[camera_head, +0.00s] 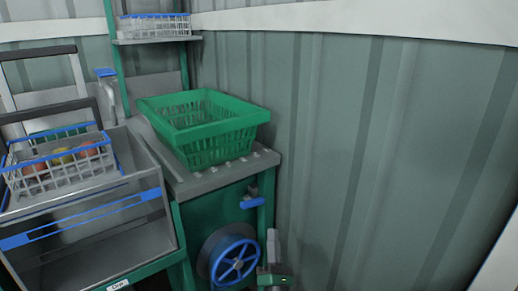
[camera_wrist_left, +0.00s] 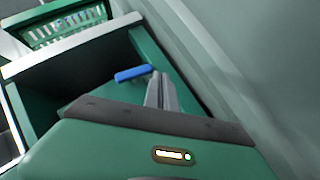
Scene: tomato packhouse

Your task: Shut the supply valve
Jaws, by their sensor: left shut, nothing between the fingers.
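A blue lever handle (camera_head: 252,203) sits on a short grey fitting under the right end of the bench, lying nearly level. It also shows in the left wrist view (camera_wrist_left: 133,74), left of my fingertips. A blue spoked wheel (camera_head: 233,261) is mounted lower, in front of a dark round disc. Neither part is labelled as the supply valve. My left gripper (camera_head: 271,234) points up, right of the wheel and below the lever. Its fingers (camera_wrist_left: 160,78) are together and empty, apart from the lever. My right gripper is out of view.
A green basket (camera_head: 203,133) stands on the bench (camera_head: 262,160) above the lever. A wire basket of tomatoes (camera_head: 60,166) and a grey bin (camera_head: 150,222) are to the left. The ribbed wall (camera_head: 400,150) closes the right side, with a narrow gap beside the bench.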

